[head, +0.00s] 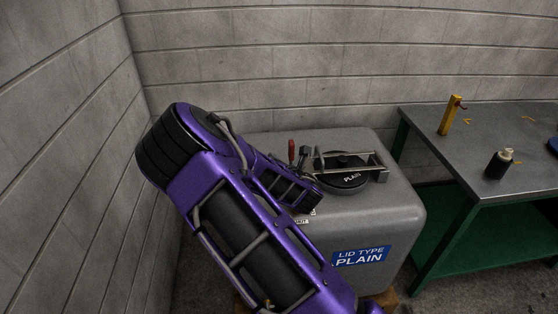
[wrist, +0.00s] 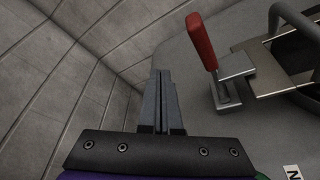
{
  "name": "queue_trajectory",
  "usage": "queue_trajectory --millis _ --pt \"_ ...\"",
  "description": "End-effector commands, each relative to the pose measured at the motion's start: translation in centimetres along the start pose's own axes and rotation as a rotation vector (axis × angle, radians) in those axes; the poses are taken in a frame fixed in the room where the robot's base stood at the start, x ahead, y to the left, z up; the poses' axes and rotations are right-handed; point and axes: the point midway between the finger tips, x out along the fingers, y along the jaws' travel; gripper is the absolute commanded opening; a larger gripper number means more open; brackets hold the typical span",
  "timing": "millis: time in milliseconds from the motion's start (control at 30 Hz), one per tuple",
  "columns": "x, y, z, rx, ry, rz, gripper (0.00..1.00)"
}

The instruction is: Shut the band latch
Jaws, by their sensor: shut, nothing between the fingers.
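In the head view my purple arm hides part of the tank, and I cannot make out the fingertips.
A metal bar frame (head: 380,172) crosses the lid. Block walls stand close behind and left. At right, a workbench (head: 488,180) with a green lower shelf holds a yellow post (head: 449,116) and a dark bottle (head: 496,164). A blue label (head: 360,257) is on the tank front.

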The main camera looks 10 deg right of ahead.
Motion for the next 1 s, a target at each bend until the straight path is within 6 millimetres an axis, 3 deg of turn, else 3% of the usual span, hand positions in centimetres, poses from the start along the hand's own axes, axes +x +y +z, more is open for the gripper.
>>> queue_trajectory --millis 33,200,400,1000 --pt "-1.6 -0.5 -0.1 0.002 0.001 -0.009 0.0" --pt "-5.2 -1.4 -0.7 0.001 0.003 -0.006 0.0" --pt "-7.9 -2.1 -1.1 0.0 0.003 -0.003 0.0" --pt "-8.7 -2.2 -1.3 0.0 0.004 0.0 0.0"
